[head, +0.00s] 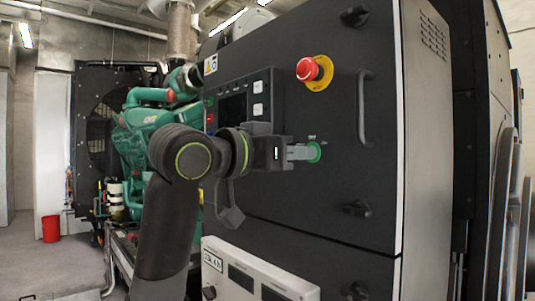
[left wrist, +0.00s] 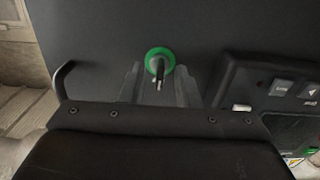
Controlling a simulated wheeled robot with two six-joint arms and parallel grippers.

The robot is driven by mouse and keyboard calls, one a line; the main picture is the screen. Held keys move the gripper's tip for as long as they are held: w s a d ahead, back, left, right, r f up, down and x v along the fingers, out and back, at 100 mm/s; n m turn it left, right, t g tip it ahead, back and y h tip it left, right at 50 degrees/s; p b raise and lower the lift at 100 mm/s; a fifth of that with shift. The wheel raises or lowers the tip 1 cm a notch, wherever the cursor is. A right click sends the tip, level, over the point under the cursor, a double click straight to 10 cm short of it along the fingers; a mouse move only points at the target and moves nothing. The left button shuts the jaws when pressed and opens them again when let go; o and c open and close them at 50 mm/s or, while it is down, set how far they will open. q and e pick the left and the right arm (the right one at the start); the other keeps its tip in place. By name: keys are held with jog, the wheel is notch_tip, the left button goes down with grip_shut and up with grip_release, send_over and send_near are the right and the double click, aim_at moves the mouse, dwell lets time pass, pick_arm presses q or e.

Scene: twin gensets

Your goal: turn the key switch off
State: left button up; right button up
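The key switch (head: 316,152) has a green ring and sits on the dark cabinet door, below the red emergency stop. In the left wrist view the green ring (left wrist: 160,58) shows a dark key standing out of its middle. My left gripper (head: 302,152) is right in front of the switch, its grey fingers pointing at it. In the left wrist view its fingers (left wrist: 158,70) are apart, one on each side of the key, with a gap to it on both sides. In the head view the fingers partly hide the key. My right gripper is in neither view.
A red emergency stop (head: 309,69) on a yellow plate is above the switch. A door handle (head: 364,108) stands out to the right. A control panel (head: 240,100) with screen and buttons is left. Latches (head: 357,209) project from the door. A green engine (head: 140,125) stands behind.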

pick_arm(q)
jog(key=b+v, duration=0.4)
jog(key=v, duration=1.3)
